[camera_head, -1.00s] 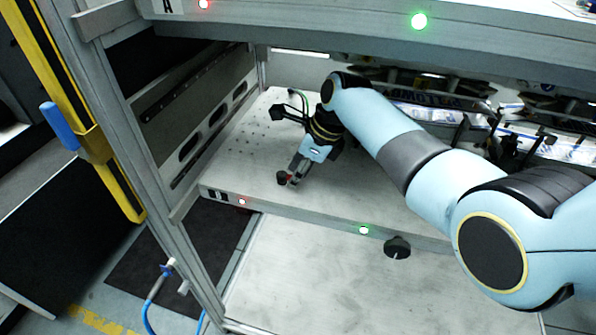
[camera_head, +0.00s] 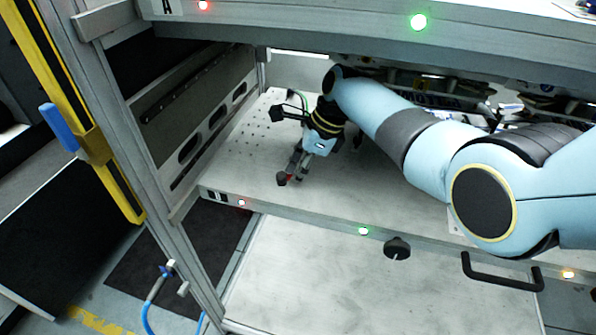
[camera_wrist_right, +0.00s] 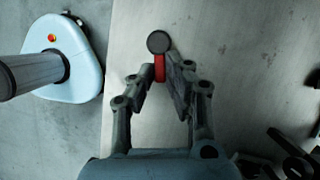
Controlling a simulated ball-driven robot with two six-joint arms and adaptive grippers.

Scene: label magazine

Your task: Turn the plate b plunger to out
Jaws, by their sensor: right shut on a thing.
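The plunger has a round black knob (camera_wrist_right: 158,42) and a red collar (camera_wrist_right: 160,68) below it in the right wrist view. In the head view it is a small dark knob (camera_head: 282,179) with a bit of red, near the front left of the lower plate (camera_head: 235,172). My right gripper (camera_wrist_right: 161,72) is shut on the plunger, with its fingertips on either side of the red collar. The gripper (camera_head: 291,174) also shows in the head view, tilted down toward the plate. My left gripper is out of view.
The lower plate's front edge carries a red light (camera_head: 241,202), a green light (camera_head: 364,231) and another black knob (camera_head: 397,247). A black handle (camera_head: 500,272) is at the right. The upper plate's edge (camera_head: 310,22) runs above my arm; a perforated side wall (camera_head: 205,125) stands left.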

